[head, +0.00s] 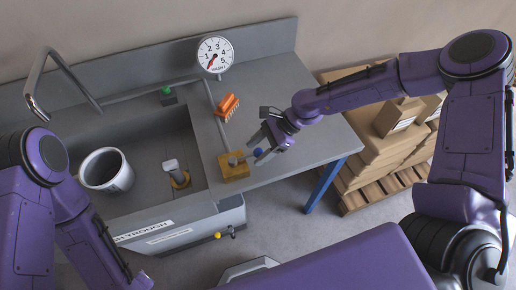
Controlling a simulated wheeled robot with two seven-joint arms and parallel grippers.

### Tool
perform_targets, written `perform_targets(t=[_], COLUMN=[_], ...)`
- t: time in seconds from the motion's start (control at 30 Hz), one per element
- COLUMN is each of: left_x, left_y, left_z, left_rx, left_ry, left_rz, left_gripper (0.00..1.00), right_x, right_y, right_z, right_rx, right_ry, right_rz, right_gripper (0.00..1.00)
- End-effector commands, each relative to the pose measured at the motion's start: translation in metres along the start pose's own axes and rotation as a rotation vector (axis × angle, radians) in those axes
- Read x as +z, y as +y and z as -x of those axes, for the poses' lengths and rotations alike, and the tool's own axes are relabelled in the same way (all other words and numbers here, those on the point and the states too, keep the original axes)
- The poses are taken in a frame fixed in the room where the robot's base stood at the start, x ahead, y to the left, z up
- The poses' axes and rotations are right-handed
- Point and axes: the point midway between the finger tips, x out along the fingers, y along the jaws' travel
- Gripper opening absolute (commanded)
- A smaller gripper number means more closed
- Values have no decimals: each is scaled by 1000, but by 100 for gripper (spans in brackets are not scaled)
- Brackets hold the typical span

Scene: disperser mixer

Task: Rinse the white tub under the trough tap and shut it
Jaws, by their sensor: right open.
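The white tub (120,179) stands upright in the left part of the grey trough (190,185), its dark open mouth facing up. The bent metal trough tap (60,66) rises behind it on the left; I see no water stream. A lever with a blue knob (258,152) sits on a brass-coloured block (234,168) right of the basin. My right gripper (265,148) is open, with its fingers close by the blue knob; I cannot tell whether they touch it. My left arm comes in beside the tub, but its gripper is out of the frame.
A white dial (215,54) with a red needle stands at the back. An orange object (227,105) lies on the bench top (318,140). A green knob (167,90) is behind the basin. Cardboard boxes (370,150) are stacked right.

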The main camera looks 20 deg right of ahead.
Motion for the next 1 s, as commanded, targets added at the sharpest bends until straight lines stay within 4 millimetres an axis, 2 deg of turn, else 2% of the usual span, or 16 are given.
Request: perform_targets(t=[0.23, 0.27, 0.43, 0.77, 1.0], left_x=[0, 0, 0, -1, -3], left_y=[0, 0, 0, 0, -1], left_z=[0, 0, 0, 2, 7], left_rx=[0, 0, 0, 0, 0], left_ry=[0, 0, 0, 0, 0], left_rz=[0, 0, 0, 0, 0], left_gripper=[33, 33, 33, 33, 33], right_x=[0, 0, 0, 1, 2], right_y=[0, 0, 0, -2, -9], right_z=[-2, -2, -2, -2, -2], right_rx=[0, 0, 0, 23, 114], right_ry=[0, 0, 0, 1, 3], right_rz=[1, 1, 1, 23, 115], right_gripper=[59, 56, 0, 0, 0])
